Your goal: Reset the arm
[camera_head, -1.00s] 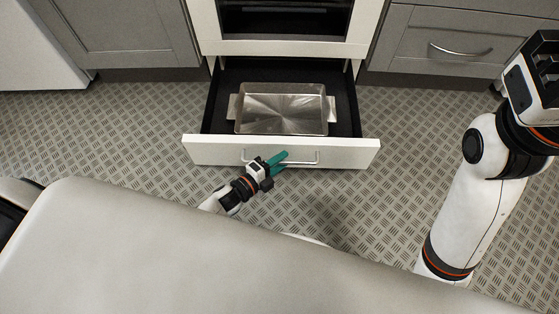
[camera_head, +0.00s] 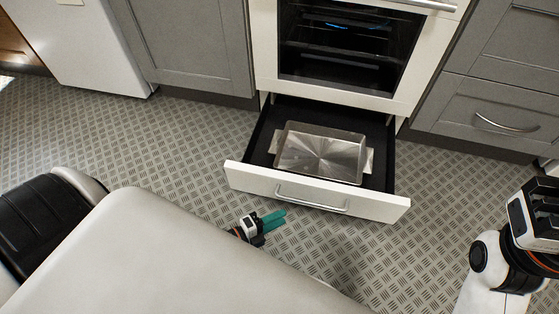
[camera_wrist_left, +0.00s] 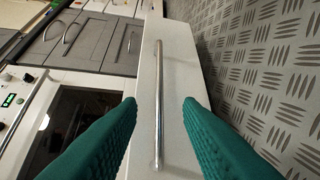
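My left gripper (camera_head: 283,219) has teal fingers and is in front of the pulled-out oven drawer (camera_head: 245,178), low over the floor. In the left wrist view its two fingers (camera_wrist_left: 160,104) are apart with nothing between them. The drawer's bar handle (camera_head: 312,198) is clear of the fingers; it also shows in the left wrist view (camera_wrist_left: 158,75), beyond the fingertips. My right arm (camera_head: 500,262) comes in at the right edge; its gripper fingers are not seen.
A metal baking tray (camera_head: 320,153) lies in the open drawer. The oven (camera_head: 350,45) is above it, with grey cabinets (camera_head: 195,45) on the left and a grey drawer (camera_head: 500,115) on the right. The patterned floor (camera_head: 150,150) is clear to the left.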

